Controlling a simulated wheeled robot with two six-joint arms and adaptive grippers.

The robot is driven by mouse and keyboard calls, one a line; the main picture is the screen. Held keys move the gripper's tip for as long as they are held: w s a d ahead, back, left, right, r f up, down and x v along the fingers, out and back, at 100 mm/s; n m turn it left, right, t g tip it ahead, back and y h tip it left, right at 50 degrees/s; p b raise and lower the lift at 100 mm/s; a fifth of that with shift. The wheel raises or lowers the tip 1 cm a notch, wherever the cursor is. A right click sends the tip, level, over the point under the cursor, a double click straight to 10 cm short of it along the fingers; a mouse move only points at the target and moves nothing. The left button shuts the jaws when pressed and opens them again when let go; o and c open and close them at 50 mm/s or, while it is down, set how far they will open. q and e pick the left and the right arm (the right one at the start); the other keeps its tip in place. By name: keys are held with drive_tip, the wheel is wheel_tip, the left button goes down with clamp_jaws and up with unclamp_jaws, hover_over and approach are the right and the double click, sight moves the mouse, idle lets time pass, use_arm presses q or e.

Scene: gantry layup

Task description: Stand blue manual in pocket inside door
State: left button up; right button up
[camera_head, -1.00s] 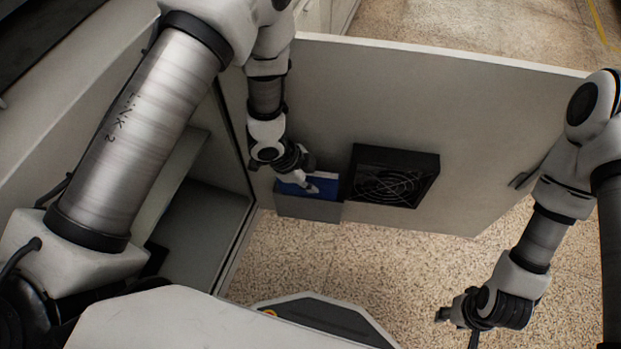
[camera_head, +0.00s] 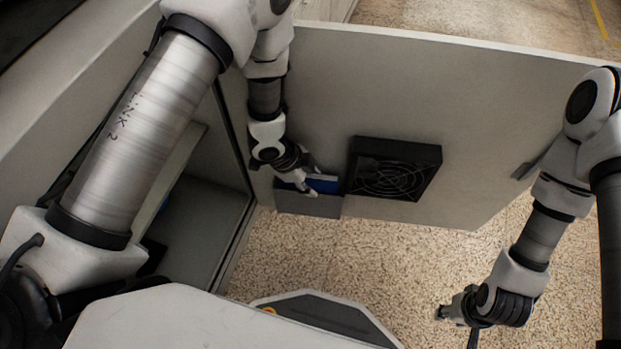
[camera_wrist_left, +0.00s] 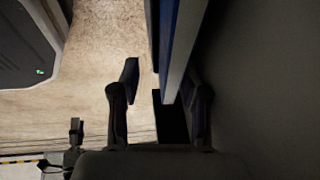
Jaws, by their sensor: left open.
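The blue manual (camera_head: 323,185) stands in the grey pocket (camera_head: 310,205) on the inner face of the open door (camera_head: 460,110), with its top part showing above the rim. My left gripper (camera_head: 304,187) is at the manual's top edge, just above the pocket, and hides its left part. In the left wrist view the manual (camera_wrist_left: 182,45) shows as a blue strip with a pale edge, between the open fingers of the left gripper (camera_wrist_left: 163,95). My right gripper (camera_head: 447,312) hangs over the floor at lower right, away from the door; its jaw opening is unclear.
A black fan unit (camera_head: 393,168) sits on the door just right of the pocket. The cabinet interior (camera_head: 195,225) opens at left, its frame close to my left arm. Speckled floor (camera_head: 350,250) lies clear below the door.

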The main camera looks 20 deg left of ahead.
idle(0.3)
use_arm(q)
drive_tip(key=v, duration=1.2)
drive_tip(key=shift+s, duration=0.1)
